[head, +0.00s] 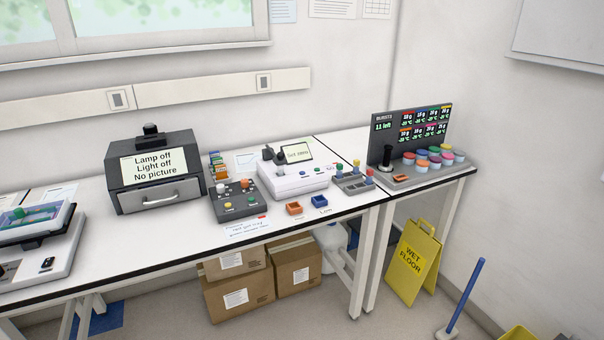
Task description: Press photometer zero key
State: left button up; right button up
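A white bench instrument (290,182), which looks like the photometer, stands on the right half of the long bench. Its tilted display (296,152) reads what looks like "Set zero". A dark raised part sits at its back left. Small coloured keys show on its top, among them a blue key (318,170) and a reddish key (302,173). Their labels are too small to read, so I cannot tell which is the zero key. Neither of my grippers shows in the head view.
A dark box with a drawer (154,181) stands left of a dark control box with coloured knobs (236,200). Orange (294,208) and blue (321,205) trays lie in front of the instrument. A rack (353,182) stands at its right.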

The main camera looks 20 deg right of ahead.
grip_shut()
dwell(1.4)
